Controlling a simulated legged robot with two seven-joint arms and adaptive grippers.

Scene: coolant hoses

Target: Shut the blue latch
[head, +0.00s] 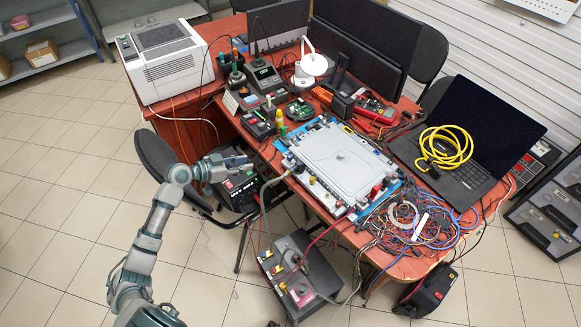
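A flat grey case (345,163) lies on the red-brown table, on a blue-edged mat or frame. Small coloured fittings sit along its edges, with yellow and green ones (283,131) at its left end and a red one (375,190) at its right end. Small blue parts show at its edges, but I cannot tell which is the blue latch or how it stands. My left gripper (246,164) is left of the case, beyond the table's front edge and apart from the case. Its fingers are too small to tell open from shut. My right gripper is not in view.
A tangle of coloured cables (408,222) lies right of the case. A laptop (470,150) with a yellow cable coil (446,147) is further right. A white lamp (312,65) and tools stand behind. A dark grey box (300,272) with leads stands below the table front.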

